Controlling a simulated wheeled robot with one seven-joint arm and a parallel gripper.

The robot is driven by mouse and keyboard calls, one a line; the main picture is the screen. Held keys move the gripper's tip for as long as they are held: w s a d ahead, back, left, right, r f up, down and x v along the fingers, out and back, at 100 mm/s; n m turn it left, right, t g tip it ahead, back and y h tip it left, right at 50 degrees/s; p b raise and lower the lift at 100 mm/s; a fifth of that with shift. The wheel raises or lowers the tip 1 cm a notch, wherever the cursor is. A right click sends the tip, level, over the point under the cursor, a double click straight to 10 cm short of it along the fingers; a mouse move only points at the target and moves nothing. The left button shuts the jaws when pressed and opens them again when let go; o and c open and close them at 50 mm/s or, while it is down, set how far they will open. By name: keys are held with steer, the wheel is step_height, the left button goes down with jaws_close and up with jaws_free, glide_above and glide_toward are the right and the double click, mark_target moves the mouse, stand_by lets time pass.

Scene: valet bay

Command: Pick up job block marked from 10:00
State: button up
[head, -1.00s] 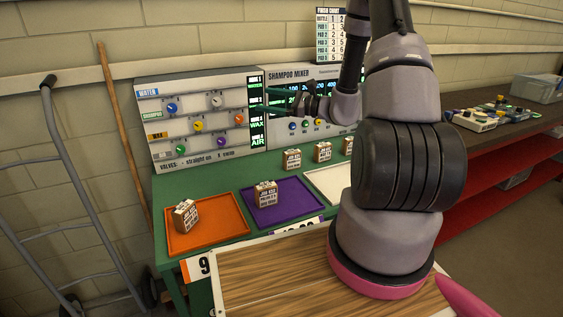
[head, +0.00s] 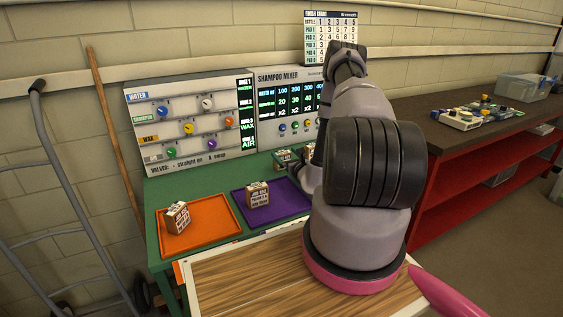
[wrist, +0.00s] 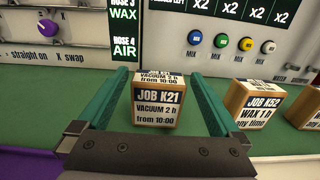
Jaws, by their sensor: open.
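The job block K21 (wrist: 156,101), a small brown block with white labels reading "VACUUM 2 h from 10:00", stands upright on the green bench top. My gripper (wrist: 158,76) is open, with a teal finger on each side of the block in the wrist view. The right finger looks close to its side; I cannot tell whether it touches. In the head view the gripper is low over the back of the bench, mostly hidden by my arm.
Block K52 (wrist: 258,103) stands just right of K21. An orange tray (head: 226,222) and a purple tray (head: 290,206) each carry one block in front. The shampoo mixer panel (head: 268,88) rises close behind the bench.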

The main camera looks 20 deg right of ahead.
steer(key=shift+w+f, duration=0.15)
steer(key=shift+w, duration=1.35)
steer(key=shift+w+f, duration=0.15)
steer(key=shift+w, duration=1.35)
steer(key=c, duration=1.2)
steer(key=shift+r, duration=0.1)
